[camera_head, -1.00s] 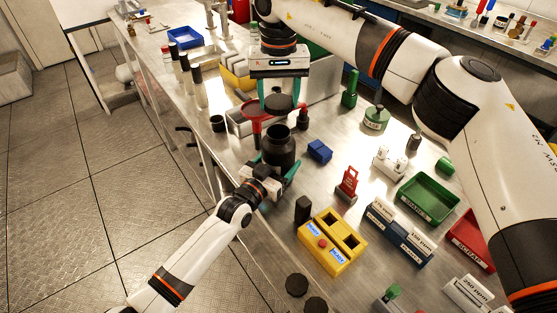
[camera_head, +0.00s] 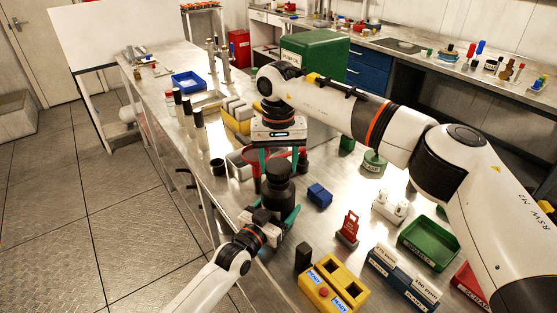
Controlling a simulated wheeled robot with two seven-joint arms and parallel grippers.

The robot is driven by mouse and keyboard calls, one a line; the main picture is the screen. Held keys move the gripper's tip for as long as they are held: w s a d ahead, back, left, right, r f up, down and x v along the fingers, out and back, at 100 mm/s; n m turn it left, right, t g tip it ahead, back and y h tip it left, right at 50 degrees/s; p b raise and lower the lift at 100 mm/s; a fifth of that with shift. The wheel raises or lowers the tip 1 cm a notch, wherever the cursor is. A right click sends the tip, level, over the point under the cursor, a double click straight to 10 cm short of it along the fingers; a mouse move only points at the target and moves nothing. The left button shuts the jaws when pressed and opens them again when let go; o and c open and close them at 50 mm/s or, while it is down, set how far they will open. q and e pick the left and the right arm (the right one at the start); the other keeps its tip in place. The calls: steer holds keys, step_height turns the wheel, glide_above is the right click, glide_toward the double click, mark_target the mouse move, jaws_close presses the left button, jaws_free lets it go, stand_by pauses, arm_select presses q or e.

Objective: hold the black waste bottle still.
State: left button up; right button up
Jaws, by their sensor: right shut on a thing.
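The black waste bottle (camera_head: 277,196) stands upright near the left edge of the bench. My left gripper (camera_head: 284,215) comes in from the lower left, with its teal fingers around the bottle's body. It looks shut on the bottle. My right gripper (camera_head: 279,166) points down from above, shut on a round black cap (camera_head: 278,172). The cap is right over the bottle's mouth and hides it. I cannot tell whether the cap is seated or just above the neck.
A blue block (camera_head: 319,194) and a red tag stand (camera_head: 348,228) are to the right. A yellow block (camera_head: 333,288) is in front. Several dark-capped tubes (camera_head: 199,130) stand at the back left.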

mark_target(278, 201)
steer(key=shift+f, duration=0.8)
steer(key=shift+f, duration=0.55)
